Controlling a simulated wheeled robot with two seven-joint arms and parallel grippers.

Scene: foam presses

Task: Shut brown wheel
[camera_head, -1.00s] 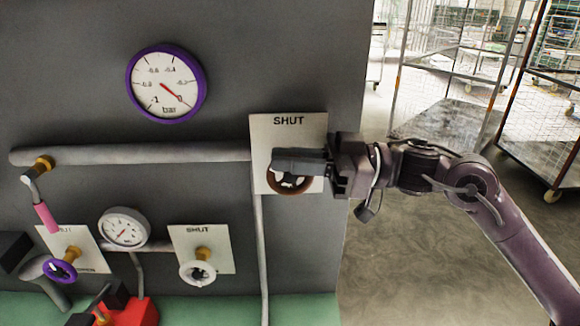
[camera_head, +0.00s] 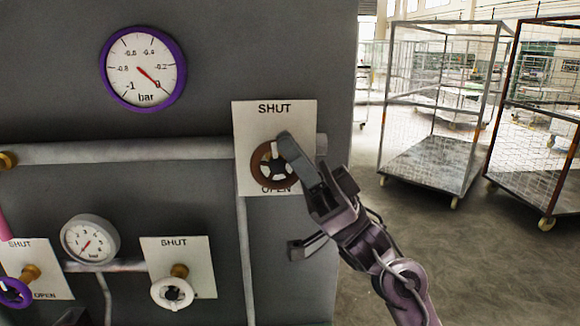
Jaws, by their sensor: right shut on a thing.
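The brown wheel (camera_head: 258,172) is a small spoked handwheel in front of a white plate (camera_head: 255,125) marked SHUT at the top and OPEN at the bottom, on the right part of the grey panel. My right gripper (camera_head: 290,150) comes from the lower right and is shut on the wheel at its upper right rim. Its fingers hide part of the rim.
A horizontal pipe (camera_head: 120,152) runs to the plate. A purple-rimmed gauge (camera_head: 142,68), a grey gauge (camera_head: 90,240), a white wheel (camera_head: 172,293) and a purple wheel (camera_head: 14,293) are on the panel. Wire cage trolleys (camera_head: 440,110) stand on the floor at right.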

